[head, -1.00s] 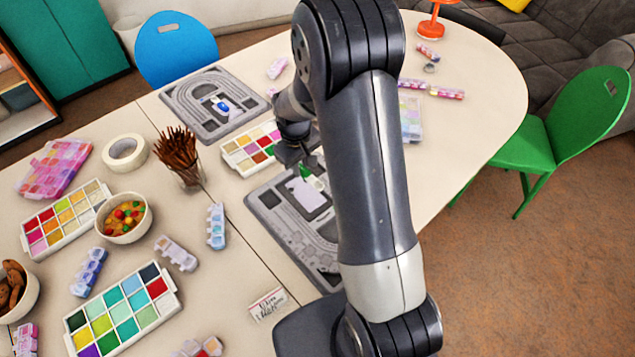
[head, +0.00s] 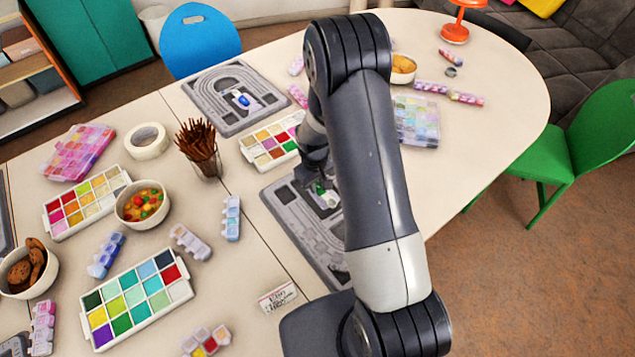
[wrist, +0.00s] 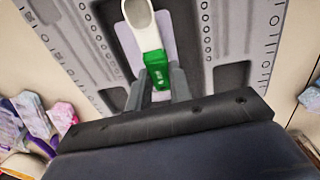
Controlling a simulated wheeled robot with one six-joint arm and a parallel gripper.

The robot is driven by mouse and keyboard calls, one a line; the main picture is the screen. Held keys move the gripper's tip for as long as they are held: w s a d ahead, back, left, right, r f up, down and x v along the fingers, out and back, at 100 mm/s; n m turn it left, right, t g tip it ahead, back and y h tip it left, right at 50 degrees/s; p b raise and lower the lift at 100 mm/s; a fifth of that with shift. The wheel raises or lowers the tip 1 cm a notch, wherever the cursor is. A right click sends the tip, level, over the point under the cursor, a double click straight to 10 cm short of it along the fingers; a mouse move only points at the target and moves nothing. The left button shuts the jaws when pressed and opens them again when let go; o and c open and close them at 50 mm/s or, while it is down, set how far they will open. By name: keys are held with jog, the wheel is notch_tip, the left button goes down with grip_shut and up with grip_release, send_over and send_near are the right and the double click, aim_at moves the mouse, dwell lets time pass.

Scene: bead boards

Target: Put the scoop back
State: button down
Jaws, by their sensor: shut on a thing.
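My gripper (wrist: 158,80) is shut on the green handle of a scoop (wrist: 146,28), whose white bowl points away from the fingers in the wrist view. The scoop is over a pale lilac patch on a grey bead board (wrist: 226,35). I cannot tell whether it touches the board. In the head view the grey board (head: 300,232) lies partly hidden behind my arm. The scoop's green handle (head: 320,187) shows just below my gripper there, and most of the scoop is hidden.
A second grey board (head: 205,93) with a blue-and-white piece lies farther back. A paint tray (head: 247,155) and a cup of brown sticks (head: 207,168) stand close to my gripper. A name card (head: 277,297) lies in front. The table's right part has bare room.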

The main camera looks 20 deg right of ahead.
jog(key=shift+f+b, duration=0.4)
jog(key=shift+b, duration=0.05)
jog(key=shift+f, duration=0.2)
jog(key=c, duration=1.3)
grip_release()
jog(key=shift+r, duration=0.1)
jog(key=shift+r+p, duration=0.45)
jog(key=shift+r, duration=0.45)
jog(key=r, duration=0.3)
jog(key=r+b, duration=0.1)
jog(key=r, duration=0.7)
jog(key=shift+s+a+r+b, duration=0.1)
jog(key=shift+s+a+b, duration=0.1)
jog(key=shift+a+b, duration=0.2)
